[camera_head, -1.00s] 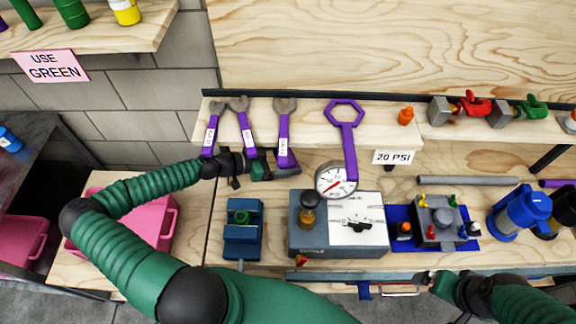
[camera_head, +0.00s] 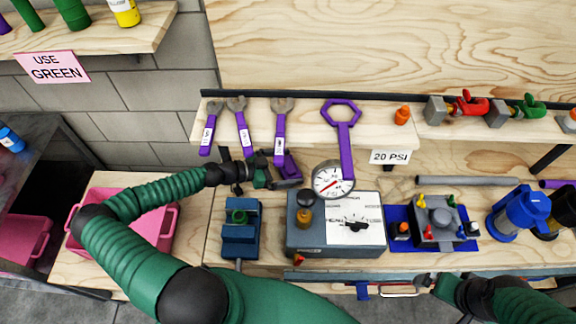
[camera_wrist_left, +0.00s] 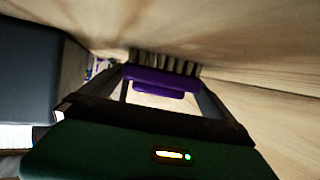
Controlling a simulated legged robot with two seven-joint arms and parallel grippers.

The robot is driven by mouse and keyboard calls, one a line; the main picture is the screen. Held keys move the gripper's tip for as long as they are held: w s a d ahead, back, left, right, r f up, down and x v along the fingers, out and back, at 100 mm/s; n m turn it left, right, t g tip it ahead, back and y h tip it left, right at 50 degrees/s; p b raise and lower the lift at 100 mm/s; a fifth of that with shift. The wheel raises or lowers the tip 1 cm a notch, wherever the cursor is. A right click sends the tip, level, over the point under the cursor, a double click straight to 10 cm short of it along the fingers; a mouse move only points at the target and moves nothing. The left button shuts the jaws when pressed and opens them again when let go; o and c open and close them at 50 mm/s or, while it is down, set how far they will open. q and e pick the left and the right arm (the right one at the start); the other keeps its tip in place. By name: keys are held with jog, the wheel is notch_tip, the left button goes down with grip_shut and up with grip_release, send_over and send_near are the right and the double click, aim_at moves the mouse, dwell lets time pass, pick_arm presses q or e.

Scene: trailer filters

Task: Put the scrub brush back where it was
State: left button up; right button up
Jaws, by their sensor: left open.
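The scrub brush (camera_head: 292,166) has a purple body and sits on the workbench below the shelf, left of the gauge box. In the left wrist view the purple brush (camera_wrist_left: 160,79) lies straight ahead, with a row of dark bristles behind it. My left gripper (camera_head: 275,176) is open and right at the brush. In the left wrist view its fingers (camera_wrist_left: 160,90) reach out on either side, with the purple body between or just past the tips. Whether they touch it I cannot tell. My right gripper (camera_head: 430,281) is low at the bench's front edge, its jaws unclear.
A grey gauge box (camera_head: 305,235) stands right of my left gripper, and a blue vise (camera_head: 241,228) stands in front. A pink bin (camera_head: 160,225) is at left. The shelf (camera_head: 370,130) overhangs the back.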

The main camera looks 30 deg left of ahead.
pick_arm(q)
jog(key=b+v, duration=0.1)
jog(key=v, duration=1)
jog(key=shift+s+a, duration=0.1)
jog(key=shift+a, duration=0.1)
jog(key=shift+s+a+r, duration=0.1)
jog(key=shift+s+r, duration=0.1)
jog(key=shift+s, duration=0.05)
jog(key=shift+r, duration=0.1)
